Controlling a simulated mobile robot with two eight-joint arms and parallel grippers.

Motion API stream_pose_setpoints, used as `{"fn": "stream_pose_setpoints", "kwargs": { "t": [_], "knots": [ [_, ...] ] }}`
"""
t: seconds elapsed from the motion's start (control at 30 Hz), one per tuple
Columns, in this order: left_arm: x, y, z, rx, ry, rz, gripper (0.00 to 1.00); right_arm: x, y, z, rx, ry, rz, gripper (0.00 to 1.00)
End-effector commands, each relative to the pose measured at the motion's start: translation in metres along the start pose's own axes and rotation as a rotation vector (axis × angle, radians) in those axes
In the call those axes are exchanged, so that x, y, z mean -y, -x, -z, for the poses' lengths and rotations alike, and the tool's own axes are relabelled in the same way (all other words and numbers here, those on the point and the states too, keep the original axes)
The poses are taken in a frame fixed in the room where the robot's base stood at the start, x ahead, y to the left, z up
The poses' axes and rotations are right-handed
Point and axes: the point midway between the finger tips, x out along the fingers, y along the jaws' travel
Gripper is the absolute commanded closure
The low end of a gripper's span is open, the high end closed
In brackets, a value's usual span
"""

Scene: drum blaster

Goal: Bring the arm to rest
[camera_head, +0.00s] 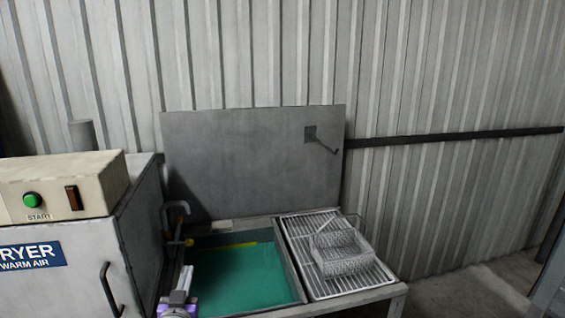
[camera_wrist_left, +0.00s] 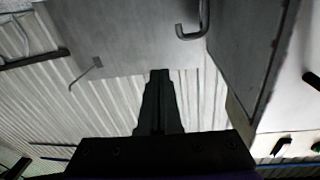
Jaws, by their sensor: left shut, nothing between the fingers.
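My left gripper (camera_head: 185,274) stands upright at the bottom of the head view, with part of its purple wrist showing below it. It is in front of the left edge of the sink with green liquid (camera_head: 240,275). In the left wrist view the dark fingers of my left gripper (camera_wrist_left: 160,75) are together with nothing between them. My right gripper is in neither view.
A dryer cabinet (camera_head: 65,275) with a green start button stands close on the left. A wire basket (camera_head: 342,255) rests on a rack (camera_head: 310,228) right of the sink. A raised grey panel (camera_head: 250,160) stands behind. A corrugated wall (camera_head: 450,80) closes the back.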

Motion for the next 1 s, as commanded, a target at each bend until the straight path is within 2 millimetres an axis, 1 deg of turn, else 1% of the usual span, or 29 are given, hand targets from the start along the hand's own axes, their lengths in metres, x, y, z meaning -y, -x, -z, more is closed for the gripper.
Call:
{"fn": "stream_pose_setpoints", "kwargs": {
  "t": [0.03, 0.07, 0.17, 0.2, 0.27, 0.3, 0.37, 0.4, 0.47, 0.5, 0.6, 0.7, 0.77, 1.0],
  "knots": [
    [-0.007, 0.014, -0.005, 0.064, 0.006, -0.023, 1.0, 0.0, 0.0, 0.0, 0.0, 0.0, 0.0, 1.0],
    [-0.011, 0.023, -0.01, 0.107, 0.009, -0.036, 1.0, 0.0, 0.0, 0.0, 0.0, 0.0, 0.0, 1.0],
    [-0.023, 0.062, -0.031, 0.274, 0.02, -0.081, 1.0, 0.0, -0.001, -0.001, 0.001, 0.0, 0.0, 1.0],
    [-0.028, 0.081, -0.042, 0.349, 0.023, -0.099, 1.0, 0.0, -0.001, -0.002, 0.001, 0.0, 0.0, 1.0],
    [-0.034, 0.113, -0.058, 0.466, 0.027, -0.122, 1.0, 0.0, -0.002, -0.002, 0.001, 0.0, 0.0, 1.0],
    [-0.037, 0.136, -0.07, 0.546, 0.03, -0.135, 1.0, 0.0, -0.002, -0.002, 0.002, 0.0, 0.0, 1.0],
    [-0.04, 0.172, -0.088, 0.662, 0.031, -0.15, 1.0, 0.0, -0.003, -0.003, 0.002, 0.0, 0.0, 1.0],
    [-0.042, 0.195, -0.1, 0.736, 0.032, -0.157, 1.0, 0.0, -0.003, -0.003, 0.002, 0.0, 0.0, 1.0],
    [-0.043, 0.229, -0.115, 0.838, 0.03, -0.164, 1.0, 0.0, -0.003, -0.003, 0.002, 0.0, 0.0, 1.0],
    [-0.043, 0.25, -0.124, 0.9, 0.028, -0.166, 1.0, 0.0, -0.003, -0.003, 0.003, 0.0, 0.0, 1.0],
    [-0.041, 0.291, -0.142, 1.021, 0.025, -0.165, 1.0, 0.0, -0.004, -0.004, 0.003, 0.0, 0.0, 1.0],
    [-0.04, 0.316, -0.152, 1.094, 0.02, -0.163, 1.0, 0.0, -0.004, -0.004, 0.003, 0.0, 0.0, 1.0],
    [-0.039, 0.323, -0.155, 1.117, 0.019, -0.162, 1.0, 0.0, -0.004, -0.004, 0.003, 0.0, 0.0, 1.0],
    [-0.039, 0.325, -0.156, 1.123, 0.019, -0.161, 1.0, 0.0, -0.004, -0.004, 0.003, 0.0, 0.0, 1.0]
  ]
}}
